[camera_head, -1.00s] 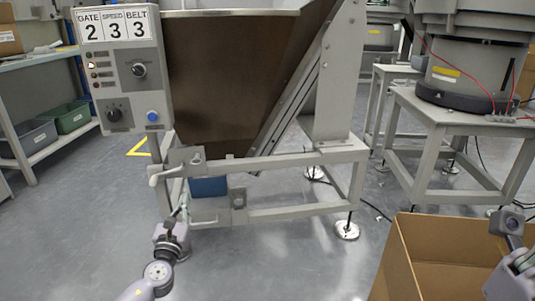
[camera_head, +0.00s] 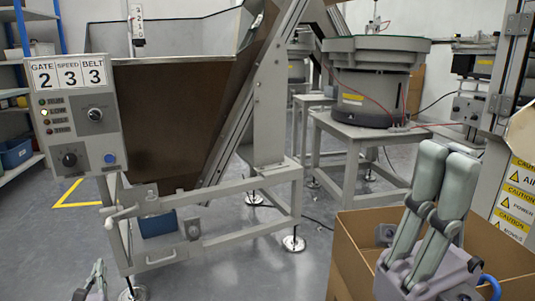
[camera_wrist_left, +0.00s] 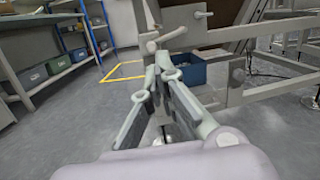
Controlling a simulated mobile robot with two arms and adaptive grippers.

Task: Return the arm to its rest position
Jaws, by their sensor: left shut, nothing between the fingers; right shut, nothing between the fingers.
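My left gripper (camera_head: 97,268) shows small at the bottom left of the head view, below the machine frame. Its fingers point up and are shut and empty. In the left wrist view its two grey fingers (camera_wrist_left: 160,78) come together in front of the hopper frame, with nothing between them. My right gripper (camera_head: 449,152) is large at the lower right of the head view. Its long grey fingers point up, lie side by side and hold nothing. It stands in front of the open cardboard box (camera_head: 345,270) and hides part of it.
The hopper machine's grey frame (camera_head: 225,236) and control panel (camera_head: 80,115) fill the left side. A blue bin (camera_head: 158,222) sits under the frame. A bowl feeder (camera_head: 370,85) stands on a table behind the box. Shelves with bins (camera_wrist_left: 62,65) are at the left. Open floor lies before the frame.

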